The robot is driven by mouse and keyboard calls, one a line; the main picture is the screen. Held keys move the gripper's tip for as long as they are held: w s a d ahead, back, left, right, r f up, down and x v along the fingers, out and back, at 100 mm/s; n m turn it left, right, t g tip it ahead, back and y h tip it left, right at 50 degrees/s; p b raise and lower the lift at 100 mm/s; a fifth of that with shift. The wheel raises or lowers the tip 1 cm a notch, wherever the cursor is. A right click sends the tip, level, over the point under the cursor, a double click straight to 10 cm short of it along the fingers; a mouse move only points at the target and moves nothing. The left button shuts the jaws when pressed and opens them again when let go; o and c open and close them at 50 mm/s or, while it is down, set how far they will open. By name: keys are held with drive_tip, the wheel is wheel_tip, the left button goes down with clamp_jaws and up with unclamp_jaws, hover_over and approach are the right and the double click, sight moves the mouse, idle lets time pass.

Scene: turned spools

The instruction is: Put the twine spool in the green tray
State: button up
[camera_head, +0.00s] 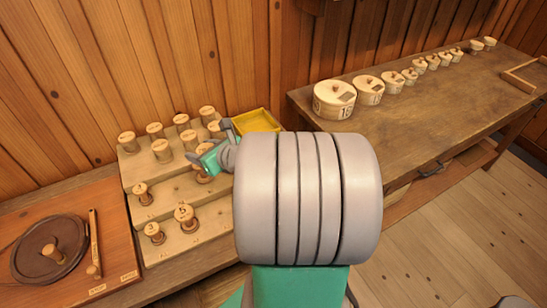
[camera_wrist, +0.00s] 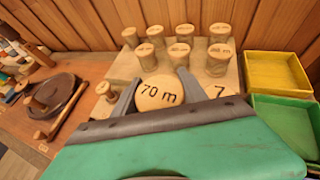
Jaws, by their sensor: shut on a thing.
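My gripper (camera_wrist: 157,88) is shut on a wooden spool with a round pale top marked "70 m" (camera_wrist: 161,94); one finger is on each side of it. Whether the spool is clear of the stepped rack cannot be told. In the head view my gripper (camera_head: 211,143) is over the right part of the rack, partly hidden by my arm. The green tray (camera_wrist: 284,99) is at the right in the wrist view, in front of a yellow tray; its near part is cut off by my gripper's body. My arm hides it in the head view.
The stepped wooden rack (camera_head: 168,208) holds several other spools close around my gripper. The yellow tray (camera_head: 254,121) stands right of the rack. A board with a dark disc (camera_head: 50,249) is at the left. Round lidded boxes (camera_head: 334,98) line the table at right.

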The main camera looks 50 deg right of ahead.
drive_tip(key=s+d+f+m+h+b, duration=0.1)
drive_tip(key=s+d+f+m+h, duration=0.2)
drive_tip(key=s+d, duration=0.8)
drive_tip(key=w+d+f, duration=0.2)
drive_tip(key=d+f, duration=0.1)
drive_tip(key=d, duration=0.1)
drive_tip(key=w+d+f+b, duration=0.1)
drive_tip(key=w+d+f, duration=0.1)
drive_tip(key=d, duration=0.3)
drive_tip(key=w+d+f, duration=0.3)
drive_tip(key=d, duration=0.1)
drive_tip(key=shift+w+d+f+b, duration=0.1)
drive_tip(key=shift+d+f+b, duration=0.2)
drive_tip(key=shift+b, duration=0.05)
drive_tip(key=shift+w+d+f, duration=0.1)
drive_tip(key=shift+d+f, duration=0.15)
drive_tip(key=shift+f, duration=0.05)
drive_tip(key=shift+w+d+f, duration=0.1)
drive_tip(key=shift+d+f, duration=0.05)
drive_tip(key=shift+f, duration=1.55)
drive_tip(key=shift+f, duration=0.2)
drive_tip(key=o, duration=1.4)
